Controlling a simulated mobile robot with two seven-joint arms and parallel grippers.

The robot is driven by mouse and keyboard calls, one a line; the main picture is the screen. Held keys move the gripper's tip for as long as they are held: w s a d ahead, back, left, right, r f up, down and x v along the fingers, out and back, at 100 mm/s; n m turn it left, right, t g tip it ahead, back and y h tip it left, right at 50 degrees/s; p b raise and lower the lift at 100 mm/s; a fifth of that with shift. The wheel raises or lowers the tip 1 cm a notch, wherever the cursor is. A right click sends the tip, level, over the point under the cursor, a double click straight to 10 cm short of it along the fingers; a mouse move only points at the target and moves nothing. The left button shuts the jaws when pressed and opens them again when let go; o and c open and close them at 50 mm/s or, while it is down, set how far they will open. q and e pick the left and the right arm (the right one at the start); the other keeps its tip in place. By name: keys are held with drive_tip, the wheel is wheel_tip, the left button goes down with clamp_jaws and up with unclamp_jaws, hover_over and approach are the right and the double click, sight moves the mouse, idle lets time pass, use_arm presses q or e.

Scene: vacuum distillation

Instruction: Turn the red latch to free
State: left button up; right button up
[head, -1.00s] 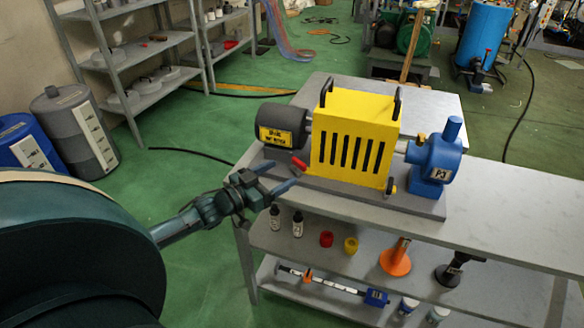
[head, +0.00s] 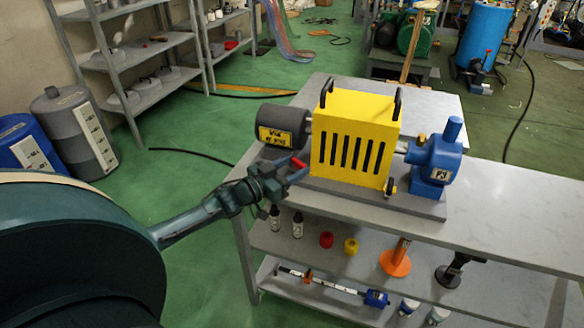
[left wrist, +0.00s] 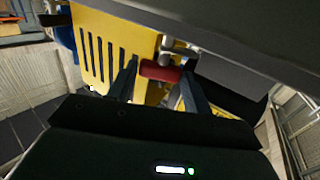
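The red latch (head: 299,163) is a short red bar at the lower left front corner of the yellow slotted guard (head: 352,112). My left gripper (head: 293,170) is at the latch and partly covers it in the head view. In the left wrist view the latch (left wrist: 161,72) lies crosswise between the two dark fingertips of my left gripper (left wrist: 158,77). The fingers are apart, one at each end of the latch. I cannot tell whether either finger touches it. My right gripper is in neither view.
A grey motor (head: 283,124) stands left of the guard, close above my left gripper. A blue pump (head: 434,158) stands to its right. The grey bench top (head: 480,208) is clear at the front right. Bottles, caps and funnels stand on the shelf (head: 335,262) below.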

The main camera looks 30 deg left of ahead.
use_arm(q)
drive_tip(key=c, duration=0.5)
drive_tip(key=shift+s+d+r+n+t+y+p, duration=0.1)
drive_tip(key=shift+d+n+t+y+p, duration=0.05)
drive_tip(key=shift+n+y+p, duration=0.55)
drive_tip(key=shift+d+r+n+t+y+p, duration=0.15)
drive_tip(key=shift+n+y+p, duration=0.3)
drive_tip(key=shift+y, duration=0.45)
drive_tip(key=shift+c, duration=0.2)
drive_tip(key=shift+d+f+n+y+p, duration=0.15)
drive_tip(key=shift+n+y, duration=0.45)
drive_tip(key=shift+y, duration=0.35)
drive_tip(key=shift+d+n+y+p, duration=0.15)
drive_tip(key=shift+n+y, duration=0.4)
drive_tip(key=shift+y, duration=0.35)
drive_tip(key=shift+f+n+y+p, duration=0.15)
drive_tip(key=shift+n+y, duration=0.45)
drive_tip(key=shift+y, duration=0.35)
drive_tip(key=shift+o, duration=0.2)
drive_tip(key=shift+y, duration=0.3)
drive_tip(key=o, duration=1)
drive_tip(key=shift+c, duration=0.2)
